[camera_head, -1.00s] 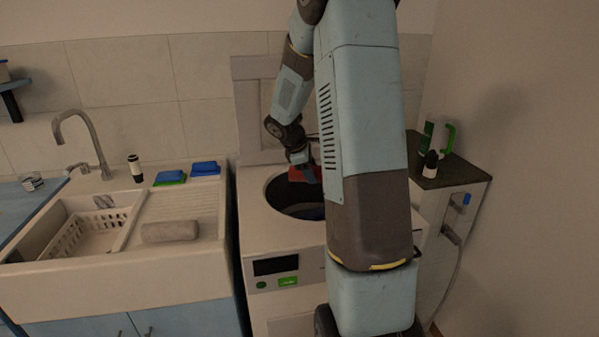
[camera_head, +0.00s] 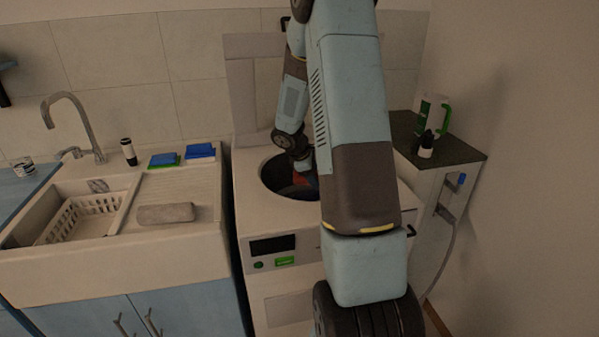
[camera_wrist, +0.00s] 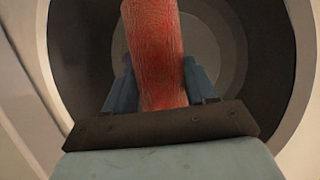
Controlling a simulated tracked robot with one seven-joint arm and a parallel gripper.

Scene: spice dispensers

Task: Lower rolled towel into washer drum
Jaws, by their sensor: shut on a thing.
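The rolled towel (camera_wrist: 156,50) is red and textured. In the wrist view it stands between the two blue fingers of my gripper (camera_wrist: 160,82), which is shut on it. Behind it is the dark, round opening of the washer drum (camera_wrist: 75,60). In the head view the top-loading washer (camera_head: 250,222) stands in the middle, with its drum opening (camera_head: 272,178) facing up. My gripper (camera_head: 303,165) is at the opening, and a bit of the red towel (camera_head: 312,181) shows there. My arm hides the right part of the opening and most of the towel.
The washer's lid (camera_head: 240,90) stands raised behind the opening.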

